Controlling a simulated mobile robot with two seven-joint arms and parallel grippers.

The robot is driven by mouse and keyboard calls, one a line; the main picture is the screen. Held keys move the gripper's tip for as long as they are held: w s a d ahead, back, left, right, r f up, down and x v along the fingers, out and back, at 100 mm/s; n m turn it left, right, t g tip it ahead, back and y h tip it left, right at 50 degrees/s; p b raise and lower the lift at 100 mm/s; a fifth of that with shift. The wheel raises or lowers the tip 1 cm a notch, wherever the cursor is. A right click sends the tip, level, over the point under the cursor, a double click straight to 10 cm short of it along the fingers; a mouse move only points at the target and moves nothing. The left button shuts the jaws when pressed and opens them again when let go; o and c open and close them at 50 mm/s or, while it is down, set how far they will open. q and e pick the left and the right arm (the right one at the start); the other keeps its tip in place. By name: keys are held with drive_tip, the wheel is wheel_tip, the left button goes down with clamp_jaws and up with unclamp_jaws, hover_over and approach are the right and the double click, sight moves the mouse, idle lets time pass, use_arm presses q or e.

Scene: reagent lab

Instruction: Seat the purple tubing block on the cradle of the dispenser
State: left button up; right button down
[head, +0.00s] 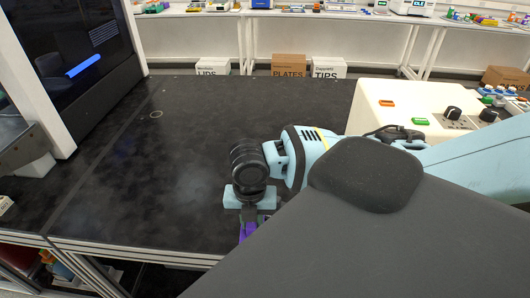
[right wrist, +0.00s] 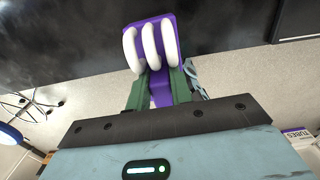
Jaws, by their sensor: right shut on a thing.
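The purple tubing block (right wrist: 155,22), with white tube loops across it, is between the green fingers of my right gripper (right wrist: 160,84) in the right wrist view. The fingers are shut on its purple stem. In the head view my right gripper (head: 249,218) points down near the front edge of the black bench. Only a small part of the purple block (head: 247,230) shows below it; my arm hides the rest. I cannot make out the dispenser's cradle in either view. My left gripper is not in view.
The black bench top (head: 170,150) is clear in the middle. A cream box (head: 372,112) with knobs and coloured buttons stands at the right, behind my arm. A dark instrument with a screen (head: 80,45) stands at the left. Cardboard boxes (head: 289,66) are beyond the bench.

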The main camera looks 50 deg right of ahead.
drive_tip(key=m, duration=0.2)
drive_tip(key=w+a+r+m, duration=0.1)
drive_tip(key=m, duration=0.2)
drive_tip(key=shift+w+a+r+m, duration=0.2)
drive_tip(key=shift+a+r+m, duration=0.1)
drive_tip(key=shift+a+m, duration=0.1)
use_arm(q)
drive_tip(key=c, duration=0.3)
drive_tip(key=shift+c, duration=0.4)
use_arm(e)
drive_tip(key=w+a+r+m, duration=0.1)
drive_tip(key=a+r+m, duration=0.1)
drive_tip(key=m, duration=0.8)
drive_tip(key=w+a+r+m, duration=0.2)
drive_tip(key=a+r+m, duration=0.1)
drive_tip(key=m, duration=0.7)
drive_tip(key=shift+w+a+r+m, duration=0.2)
drive_tip(key=shift+r+m, duration=0.1)
drive_tip(key=shift+r, duration=0.3)
